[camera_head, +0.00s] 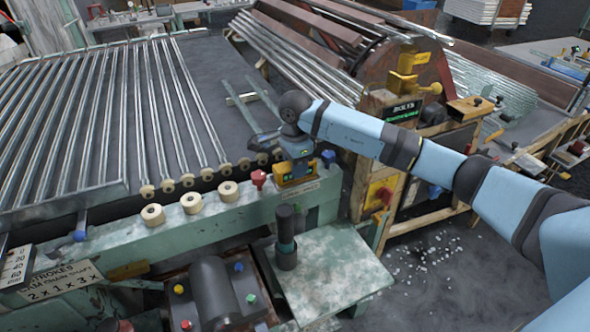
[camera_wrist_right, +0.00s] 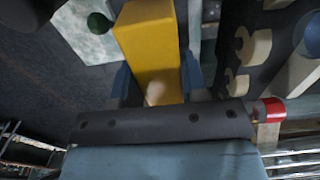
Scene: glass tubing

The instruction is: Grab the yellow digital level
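The yellow digital level (camera_head: 296,184) is at the right part of the green machine rail, below my right gripper (camera_head: 298,160). Its lower part shows in the head view; the gripper hides its top. In the right wrist view the yellow level (camera_wrist_right: 148,45) stands between the two blue-grey fingers of my right gripper (camera_wrist_right: 156,80). A finger lies close along each side of it; I cannot tell whether they press on it. My left gripper is not in view.
A red knob (camera_head: 259,179) and a blue knob (camera_head: 328,157) flank the level. Cream rollers (camera_head: 191,202) line the rail to the left. A dark upright cylinder (camera_head: 286,235) stands in front. A wooden cabinet (camera_head: 383,185) is close on the right.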

